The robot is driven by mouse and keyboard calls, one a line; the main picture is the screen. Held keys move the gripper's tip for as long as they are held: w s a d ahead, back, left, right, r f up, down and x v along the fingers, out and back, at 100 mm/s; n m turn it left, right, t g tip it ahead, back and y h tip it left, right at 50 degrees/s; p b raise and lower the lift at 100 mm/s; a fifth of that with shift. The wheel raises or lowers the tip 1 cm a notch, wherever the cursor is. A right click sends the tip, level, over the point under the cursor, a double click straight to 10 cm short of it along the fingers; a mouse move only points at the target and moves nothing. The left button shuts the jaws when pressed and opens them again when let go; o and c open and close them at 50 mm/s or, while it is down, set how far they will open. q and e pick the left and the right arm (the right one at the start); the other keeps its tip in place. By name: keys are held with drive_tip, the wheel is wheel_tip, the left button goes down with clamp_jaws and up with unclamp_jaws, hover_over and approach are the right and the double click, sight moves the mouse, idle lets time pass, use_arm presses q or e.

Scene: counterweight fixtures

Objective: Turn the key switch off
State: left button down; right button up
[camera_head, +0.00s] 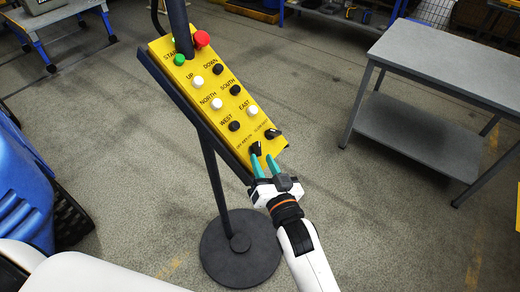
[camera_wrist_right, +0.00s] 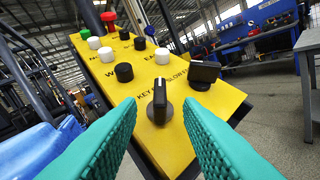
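The yellow control panel (camera_head: 216,98) is tilted on a dark stand. The key switch (camera_head: 256,148), a black knob with a raised grip bar, sits at the panel's lower end by a "KEY" label. In the right wrist view the knob (camera_wrist_right: 160,103) has its bar nearly upright in the picture. My right gripper (camera_head: 264,164) is open, its green fingers pointing at the knob. In the wrist view its fingertips (camera_wrist_right: 159,112) lie to either side of the knob, with clear gaps and no visible contact. My left gripper is not in view.
A second black selector (camera_wrist_right: 204,74) sits close to the right of the key switch. Black and white buttons and a red knob (camera_head: 202,38) fill the upper panel. A grey table (camera_head: 450,70) stands at the right. Blue equipment (camera_head: 25,190) is at the left.

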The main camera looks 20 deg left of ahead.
sight(259, 153)
drive_tip(key=shift+x, duration=1.25)
drive_tip(key=shift+w+a, duration=0.35)
drive_tip(key=shift+w, duration=0.05)
clamp_jaws()
